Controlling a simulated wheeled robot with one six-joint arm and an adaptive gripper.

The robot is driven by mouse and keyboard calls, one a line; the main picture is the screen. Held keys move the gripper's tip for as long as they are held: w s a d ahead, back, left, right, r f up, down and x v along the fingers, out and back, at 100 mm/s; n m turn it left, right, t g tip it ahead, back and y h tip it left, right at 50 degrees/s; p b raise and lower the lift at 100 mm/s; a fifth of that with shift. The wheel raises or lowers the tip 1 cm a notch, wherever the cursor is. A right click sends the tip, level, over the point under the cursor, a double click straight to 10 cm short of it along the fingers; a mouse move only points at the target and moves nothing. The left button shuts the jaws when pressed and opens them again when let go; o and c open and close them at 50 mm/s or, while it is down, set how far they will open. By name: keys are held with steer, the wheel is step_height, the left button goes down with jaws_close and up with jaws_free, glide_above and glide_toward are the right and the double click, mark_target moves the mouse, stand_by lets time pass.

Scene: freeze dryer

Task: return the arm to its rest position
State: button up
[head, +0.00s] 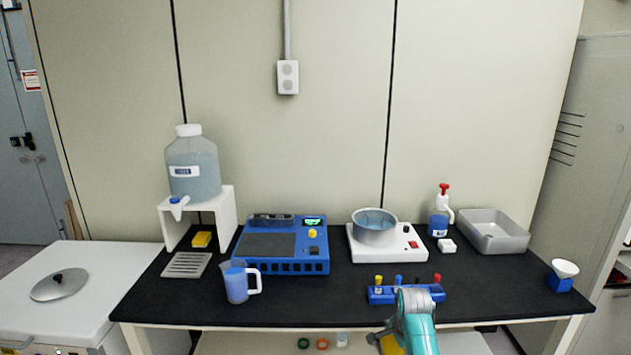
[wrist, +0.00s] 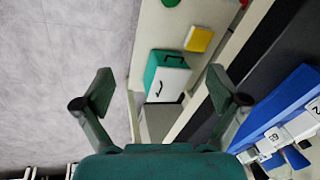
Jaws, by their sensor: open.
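My gripper (wrist: 160,90) is open in the wrist view, with its two dark green fingers spread wide and nothing between them. Past the fingers, the view looks down on the floor and a lower shelf. In the head view my teal arm (head: 417,332) reaches in at the bottom, right of centre, in front of the table's front edge. My gripper's fingers are mostly out of that view, with a dark part showing at the lower left of the arm.
The black table (head: 300,300) holds a blue rack (head: 380,296) close to my arm, a blue device (head: 268,245), a hotplate with a pot (head: 375,232) and a jug (head: 237,287). The lower shelf holds a green-white box (wrist: 168,78) and a yellow item (wrist: 198,39).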

steer(key=s+a+f+n+t, duration=0.2)
steer(key=s+f+n+t, duration=0.1)
steer(key=s+f, duration=1.1)
steer(key=s+a+f+n+t, duration=0.1)
steer(key=s+f+n, duration=0.1)
steer(key=s, duration=0.7)
steer(key=s+f+n+t, duration=0.2)
steer(key=s+f, duration=0.1)
steer(key=s, duration=0.6)
steer(key=s+a+r+n+t, duration=0.15)
steer(key=s+r, duration=0.25)
steer(key=s, duration=0.7)
steer(key=s+r+n+t, duration=0.2)
steer(key=s+r+n, duration=0.1)
steer(key=s+r, duration=0.7)
steer(key=s+r+n+t, duration=0.2)
steer(key=s+r, duration=0.8)
steer(key=r, duration=0.5)
steer(key=shift+r+n, duration=0.15)
steer(key=shift+n, duration=0.3)
steer(key=shift+w, duration=0.1)
